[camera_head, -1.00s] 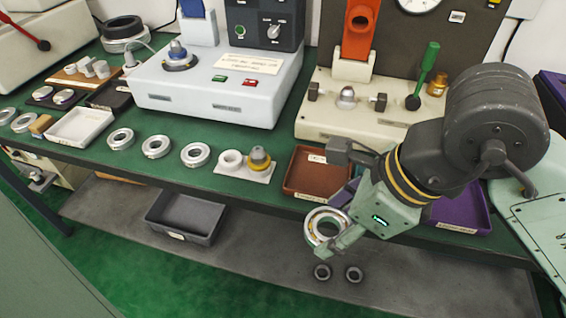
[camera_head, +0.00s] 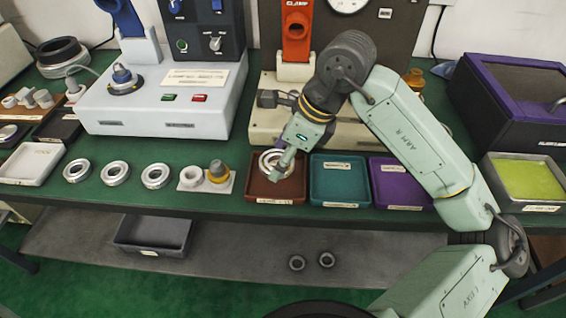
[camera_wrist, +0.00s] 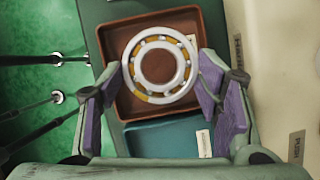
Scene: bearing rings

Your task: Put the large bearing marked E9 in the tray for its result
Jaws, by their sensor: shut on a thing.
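My gripper (camera_head: 282,162) is shut on a large metal bearing ring (camera_head: 264,162) with yellowish rolling parts between its rings. In the wrist view the bearing (camera_wrist: 132,68) lies between the purple-padded fingers, with the brown tray (camera_wrist: 114,40) behind it. In the head view the bearing is over the brown tray (camera_head: 254,188); the gap between them is hard to judge. A teal tray (camera_head: 338,182) and a purple tray (camera_head: 400,185) stand to its right. I cannot read an E9 mark or the tray labels.
Several rings, one of them here (camera_head: 115,173), and a white plate (camera_head: 222,184) with a ring and a cone-topped part line the bench to the left. A clamp station (camera_head: 262,125) stands behind the trays. A tray of yellow-green liquid (camera_head: 528,178) is at right.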

